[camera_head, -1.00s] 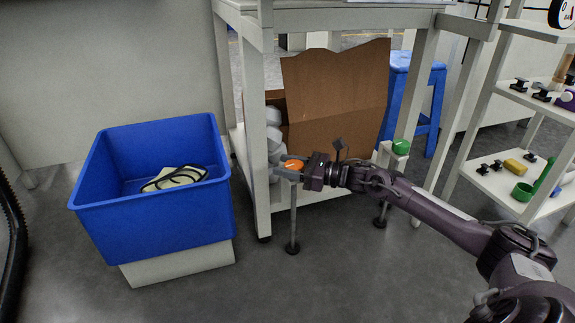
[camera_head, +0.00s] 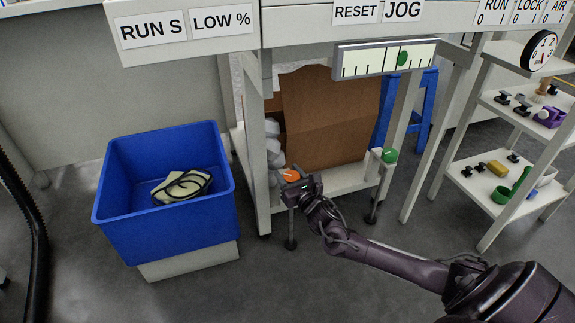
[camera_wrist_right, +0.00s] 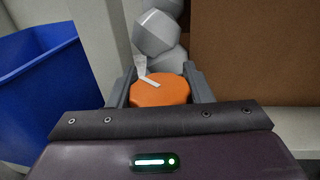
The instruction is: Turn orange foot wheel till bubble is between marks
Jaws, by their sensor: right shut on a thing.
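The orange foot wheel (camera_head: 291,175) is on a front leg of the bench. My right gripper (camera_head: 293,179) is shut on its rim; in the right wrist view the orange wheel (camera_wrist_right: 158,94) sits between the two fingers, with a pale pointer strip over its top. The level vial (camera_head: 362,66) is mounted on the bench front. Its green bubble (camera_head: 403,58) is right of the vial's middle, at the right-hand long mark; I cannot tell exactly how much lies past it. A green foot wheel (camera_head: 389,155) is on another leg. My left gripper is not in view.
A brown cardboard box (camera_head: 325,125) and grey-white lumps (camera_head: 273,142) are on the lower shelf behind the wheel. A shelf cart (camera_head: 470,205) stands at right. The floor in front is open.

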